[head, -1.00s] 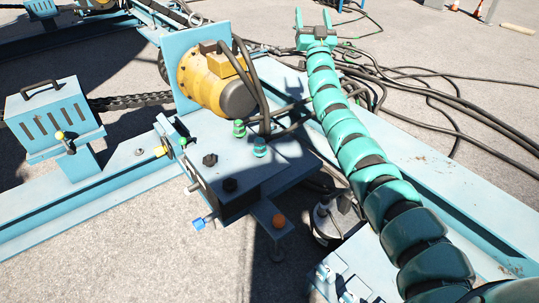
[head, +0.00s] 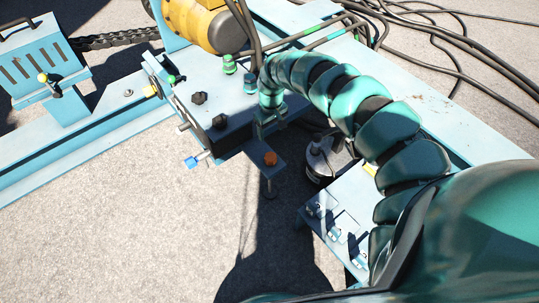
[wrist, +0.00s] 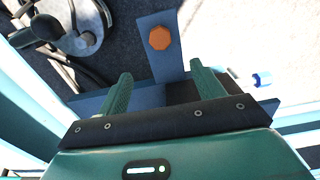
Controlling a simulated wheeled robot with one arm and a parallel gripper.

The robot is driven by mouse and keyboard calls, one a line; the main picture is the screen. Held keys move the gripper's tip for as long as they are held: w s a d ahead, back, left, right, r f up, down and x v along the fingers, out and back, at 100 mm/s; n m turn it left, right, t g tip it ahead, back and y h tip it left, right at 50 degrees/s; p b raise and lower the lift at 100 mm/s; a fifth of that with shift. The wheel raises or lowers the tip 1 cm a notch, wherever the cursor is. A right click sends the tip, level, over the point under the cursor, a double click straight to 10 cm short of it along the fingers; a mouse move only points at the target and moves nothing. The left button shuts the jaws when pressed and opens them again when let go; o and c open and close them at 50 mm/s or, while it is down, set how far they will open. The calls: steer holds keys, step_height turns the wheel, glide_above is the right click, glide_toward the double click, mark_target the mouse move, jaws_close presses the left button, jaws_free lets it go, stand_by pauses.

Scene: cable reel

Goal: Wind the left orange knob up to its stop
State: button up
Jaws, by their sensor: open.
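One orange knob (head: 270,158) sits on a small blue bracket at the front corner of the blue control box (head: 215,110). In the wrist view the orange knob (wrist: 160,38) is an eight-sided cap on the blue bracket, ahead of my gripper (wrist: 161,68). My gripper is open and empty, its two green fingers pointing toward the bracket. The knob lies beyond the fingertips, roughly centred between them, apart from both. In the head view my arm curves down over the box and its end is just behind the knob; the fingers are hard to make out there.
A blue-tipped lever (head: 191,162) juts from the box front. Black knobs (head: 199,98) and green hose fittings (head: 229,64) stand on top. A dark round device (head: 328,160) is right of the bracket. Open ground (head: 130,230) lies in front.

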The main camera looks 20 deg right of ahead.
mark_target(271, 156)
step_height(271, 156, down, 17)
steer(key=b, duration=0.6)
steer(key=shift+f, duration=0.15)
steer(key=c, duration=0.9)
